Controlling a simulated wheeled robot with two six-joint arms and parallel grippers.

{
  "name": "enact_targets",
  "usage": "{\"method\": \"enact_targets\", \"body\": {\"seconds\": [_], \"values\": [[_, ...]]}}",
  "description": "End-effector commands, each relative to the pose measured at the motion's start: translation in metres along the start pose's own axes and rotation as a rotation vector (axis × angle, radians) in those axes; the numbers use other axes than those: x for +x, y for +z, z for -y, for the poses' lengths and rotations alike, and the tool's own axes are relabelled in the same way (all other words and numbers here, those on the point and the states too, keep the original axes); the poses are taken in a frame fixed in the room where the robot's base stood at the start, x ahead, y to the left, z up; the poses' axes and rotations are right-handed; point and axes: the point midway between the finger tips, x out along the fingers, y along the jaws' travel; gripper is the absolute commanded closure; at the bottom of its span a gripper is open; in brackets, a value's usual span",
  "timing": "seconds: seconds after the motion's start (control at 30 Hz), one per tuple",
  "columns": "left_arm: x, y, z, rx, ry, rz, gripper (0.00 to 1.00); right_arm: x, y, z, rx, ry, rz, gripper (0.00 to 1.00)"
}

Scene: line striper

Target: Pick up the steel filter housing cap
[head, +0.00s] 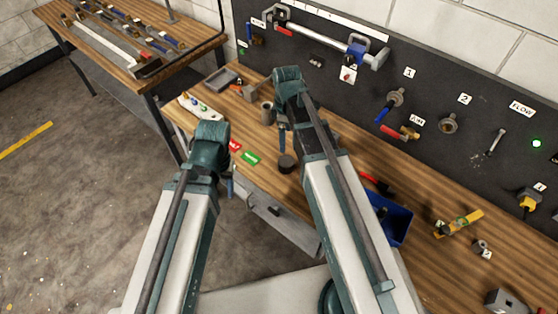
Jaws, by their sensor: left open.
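A short dark round piece (286,163) sits near the bench's front edge, just below my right gripper. A grey-brown metal cylinder (267,113) stands farther back on the bench, left of my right wrist. Either could be the steel filter housing cap; I cannot tell which. My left gripper (231,186) is open and empty, pointing down just off the bench's front edge, left of the dark piece. My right gripper (283,142) points down over the bench and is seen edge-on, so its jaw opening is hidden. My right arm hides part of the bench.
Red and green labels (251,158) lie near the front edge. A grey tray (221,80) is at the back left. The dark panel (430,75) with fittings stands behind the wooden bench (340,262).

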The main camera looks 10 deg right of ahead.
Motion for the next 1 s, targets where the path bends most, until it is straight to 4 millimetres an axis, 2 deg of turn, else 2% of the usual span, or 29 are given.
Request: {"method": "enact_targets", "body": {"seconds": [0.27,0.8,1.0], "values": [[0.015,-0.001,-0.001,0.003,0.0,0.0,0.47,0.015,0.0,0.001,0.001,0.0,0.0,0.0],[0.085,-0.005,-0.008,0.008,-0.002,0.0,0.47,0.086,0.0,0.001,0.002,0.0,0.0,0.0],[0.087,-0.005,-0.008,0.007,-0.002,0.0,0.47,0.087,0.0,0.001,0.002,0.0,0.0,0.0]]}}
